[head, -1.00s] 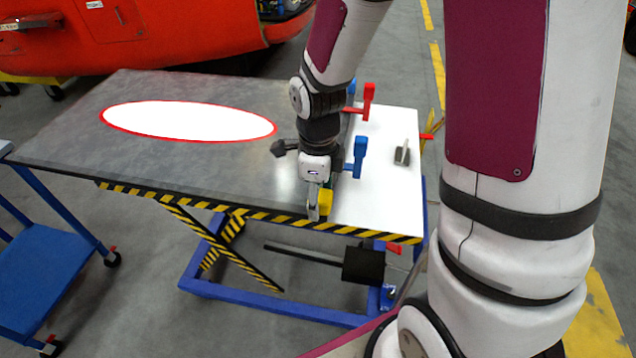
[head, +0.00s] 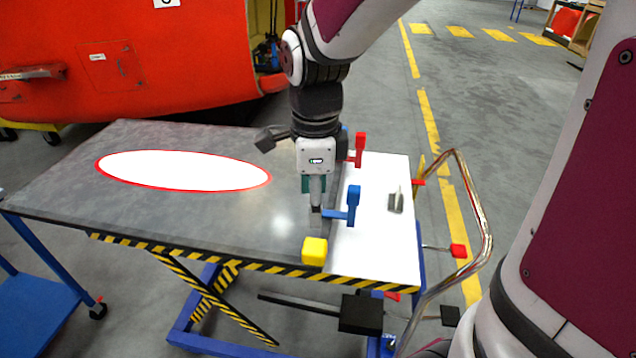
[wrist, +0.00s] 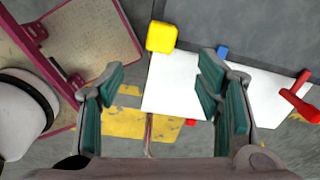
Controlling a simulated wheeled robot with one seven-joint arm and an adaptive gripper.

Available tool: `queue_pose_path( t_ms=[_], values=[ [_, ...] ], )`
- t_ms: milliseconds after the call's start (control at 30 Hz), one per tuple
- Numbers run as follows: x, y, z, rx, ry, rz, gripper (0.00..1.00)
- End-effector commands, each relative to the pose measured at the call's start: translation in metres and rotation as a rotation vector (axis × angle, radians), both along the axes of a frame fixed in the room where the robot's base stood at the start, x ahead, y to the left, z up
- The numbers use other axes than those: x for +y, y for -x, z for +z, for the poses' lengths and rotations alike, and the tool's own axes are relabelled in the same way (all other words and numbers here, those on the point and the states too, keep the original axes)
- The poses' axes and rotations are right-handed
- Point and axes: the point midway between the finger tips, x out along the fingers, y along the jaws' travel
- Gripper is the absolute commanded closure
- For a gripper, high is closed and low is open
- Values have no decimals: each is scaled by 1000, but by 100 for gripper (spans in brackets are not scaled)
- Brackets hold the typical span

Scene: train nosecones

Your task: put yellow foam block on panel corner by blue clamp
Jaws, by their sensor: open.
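The yellow foam block (head: 315,251) rests on the near right corner of the grey panel (head: 235,225), at the edge beside the white surface. The blue clamp (head: 353,203) stands behind and to the right of the block, apart from it. My gripper (head: 316,208) is above and behind the block, empty and clear of it. In the wrist view my gripper (wrist: 163,72) shows its green-padded fingers spread wide with nothing between them. The block also shows there (wrist: 161,37), beyond the fingers, and the blue clamp (wrist: 222,51) is partly hidden by the right finger.
A red clamp (head: 360,150) stands farther back on the same edge. A small grey item (head: 396,201) lies on the white tabletop (head: 385,245). A red nosecone (head: 130,60) stands behind the table. A blue cart (head: 40,310) is at left, and a metal handle (head: 480,220) at right.

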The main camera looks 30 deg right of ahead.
Motion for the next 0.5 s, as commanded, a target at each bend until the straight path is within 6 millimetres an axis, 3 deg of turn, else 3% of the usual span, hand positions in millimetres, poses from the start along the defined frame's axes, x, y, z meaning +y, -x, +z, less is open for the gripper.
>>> queue_pose_path(
  t_ms=[200, 500],
  values=[
    [0, 33, 43, -112, 67, 531, 41],
    [-1, 86, 82, -222, 251, 1295, 41]
  ],
)
